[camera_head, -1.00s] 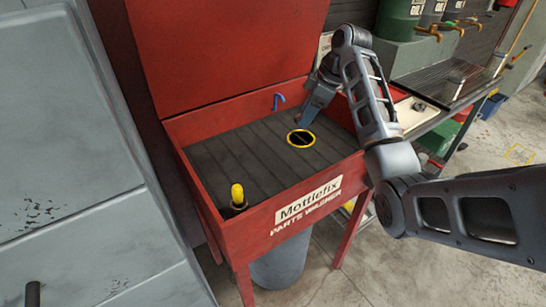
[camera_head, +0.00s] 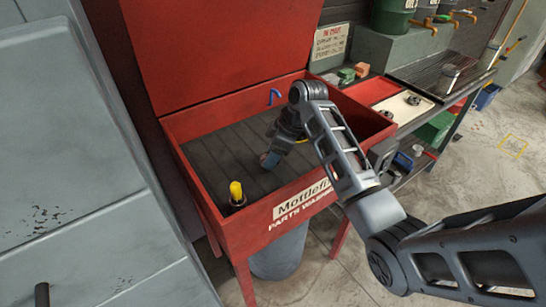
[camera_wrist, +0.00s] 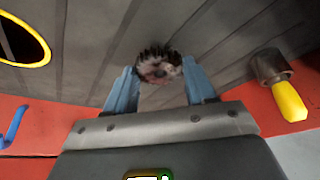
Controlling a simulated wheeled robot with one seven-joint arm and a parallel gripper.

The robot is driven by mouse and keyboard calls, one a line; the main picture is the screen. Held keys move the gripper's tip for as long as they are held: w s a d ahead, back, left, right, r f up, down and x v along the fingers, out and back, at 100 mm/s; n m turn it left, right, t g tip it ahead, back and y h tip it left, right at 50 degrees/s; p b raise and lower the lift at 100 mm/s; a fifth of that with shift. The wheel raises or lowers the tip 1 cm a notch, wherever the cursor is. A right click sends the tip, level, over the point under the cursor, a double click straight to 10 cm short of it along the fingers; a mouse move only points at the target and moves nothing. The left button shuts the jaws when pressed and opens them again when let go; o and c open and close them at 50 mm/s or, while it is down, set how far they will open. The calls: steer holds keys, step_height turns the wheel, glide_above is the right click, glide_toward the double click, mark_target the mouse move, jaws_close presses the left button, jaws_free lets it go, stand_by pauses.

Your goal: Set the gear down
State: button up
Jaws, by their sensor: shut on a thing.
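A dark toothed gear (camera_wrist: 158,66) with a brownish, dirty middle sits between the two blue fingers of my gripper (camera_wrist: 158,78) in the wrist view. In the head view my gripper (camera_head: 270,160) points down into the red parts washer (camera_head: 255,222), over its dark ribbed floor (camera_head: 222,148). My arm hides the gear in the head view. I cannot tell whether the gear touches the floor.
A yellow-ringed drain hole (camera_wrist: 20,42) lies at the wrist view's upper left. A yellow-tipped nozzle (camera_head: 236,192) stands at the basin's front left corner. A blue hook (camera_head: 275,95) is at the back wall. The basin floor left of my gripper is clear.

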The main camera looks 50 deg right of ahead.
steer(key=shift+f, duration=0.9)
steer(key=shift+f, duration=0.1)
steer(key=o, duration=1.2)
steer(key=v, duration=1.2)
steer(key=shift+b, duration=0.35)
